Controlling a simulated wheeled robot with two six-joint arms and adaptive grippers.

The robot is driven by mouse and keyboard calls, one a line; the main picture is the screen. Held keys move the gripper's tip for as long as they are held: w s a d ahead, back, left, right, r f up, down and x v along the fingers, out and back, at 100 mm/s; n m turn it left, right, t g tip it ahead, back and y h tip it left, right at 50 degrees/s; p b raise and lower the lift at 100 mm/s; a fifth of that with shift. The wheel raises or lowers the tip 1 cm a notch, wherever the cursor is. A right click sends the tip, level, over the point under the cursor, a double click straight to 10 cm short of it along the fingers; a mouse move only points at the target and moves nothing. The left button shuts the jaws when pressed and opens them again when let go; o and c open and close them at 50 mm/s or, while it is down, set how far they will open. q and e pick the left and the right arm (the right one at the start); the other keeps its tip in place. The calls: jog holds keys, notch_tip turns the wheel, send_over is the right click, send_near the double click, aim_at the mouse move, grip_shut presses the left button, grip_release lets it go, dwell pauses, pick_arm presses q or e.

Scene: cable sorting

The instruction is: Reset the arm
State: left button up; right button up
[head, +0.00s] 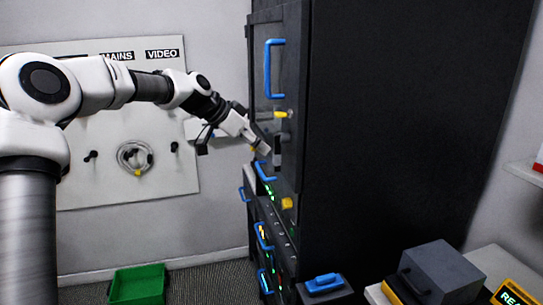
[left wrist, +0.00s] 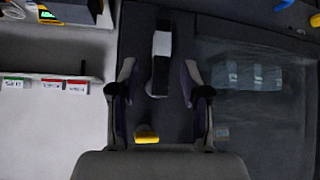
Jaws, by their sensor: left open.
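My left arm comes in from the left in the head view, and its gripper (head: 259,145) is at the front of the tall dark cabinet (head: 400,110), close to the edge of its door. In the left wrist view the two fingers of my left gripper (left wrist: 158,82) are spread apart. A black and white latch-like handle (left wrist: 161,62) shows between and beyond them; I cannot tell whether they touch it. A yellow tab (left wrist: 147,134) lies nearer the gripper's palm. My right gripper is in neither view.
The cabinet has blue handles (head: 269,68) and lit equipment below. A wall board (head: 70,180) holds a coiled cable (head: 134,156). A green bin (head: 138,285) stands on the floor. A grey box (head: 440,272) sits at lower right. Open space lies between board and cabinet.

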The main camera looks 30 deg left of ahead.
pick_arm(q)
jog(key=shift+v, duration=1.95)
jog(key=shift+a, duration=0.1)
